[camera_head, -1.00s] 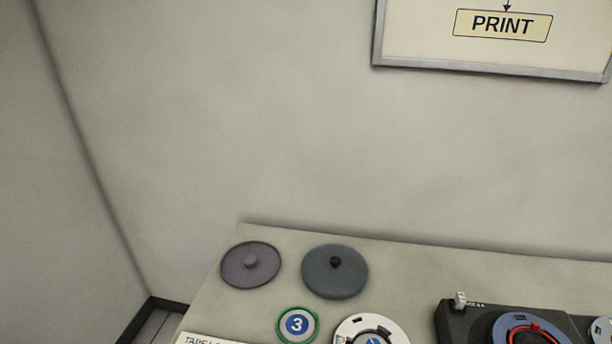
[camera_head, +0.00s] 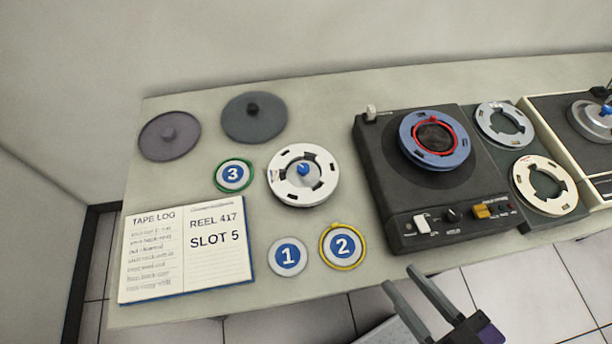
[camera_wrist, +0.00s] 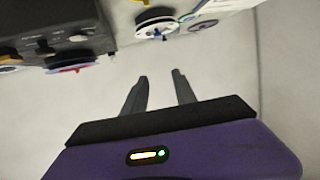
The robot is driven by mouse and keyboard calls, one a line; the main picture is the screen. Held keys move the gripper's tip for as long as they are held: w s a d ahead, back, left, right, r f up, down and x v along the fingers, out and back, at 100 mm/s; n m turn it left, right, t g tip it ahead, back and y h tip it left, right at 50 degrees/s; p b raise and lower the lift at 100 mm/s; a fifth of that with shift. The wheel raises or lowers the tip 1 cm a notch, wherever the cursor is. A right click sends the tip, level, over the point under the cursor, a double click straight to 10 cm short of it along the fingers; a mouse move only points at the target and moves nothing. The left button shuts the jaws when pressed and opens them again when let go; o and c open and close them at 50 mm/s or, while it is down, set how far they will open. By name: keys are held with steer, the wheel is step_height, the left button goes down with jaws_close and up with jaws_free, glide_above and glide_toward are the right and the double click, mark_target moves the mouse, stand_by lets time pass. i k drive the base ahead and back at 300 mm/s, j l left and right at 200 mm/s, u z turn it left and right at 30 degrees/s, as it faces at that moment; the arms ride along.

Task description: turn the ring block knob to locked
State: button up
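My gripper (camera_head: 402,277) is at the lower right in the head view, in front of the table's front edge. Its two fingers are apart with nothing between them, and the wrist view also shows the gripper (camera_wrist: 160,77) open and empty. I cannot tell for sure which part is the ring block knob. A blue knob (camera_head: 303,170) stands in the centre of a white reel (camera_head: 275,185) on the table. Another blue knob (camera_head: 606,110) shows at the far right edge, on a machine that is partly cut off. No locked mark is readable.
A black tape deck (camera_head: 385,190) with a blue-grey reel stands behind the gripper. Two pale reels (camera_head: 503,123) lie on a dark block beside it. Numbered discs (camera_head: 288,257), an open tape log (camera_head: 220,275) and two dark round lids (camera_head: 254,118) occupy the left.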

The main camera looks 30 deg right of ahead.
mark_target(303, 170)
steer(key=k+j, duration=0.1)
steer(key=j, duration=1.3)
steer(key=k+z, duration=0.05)
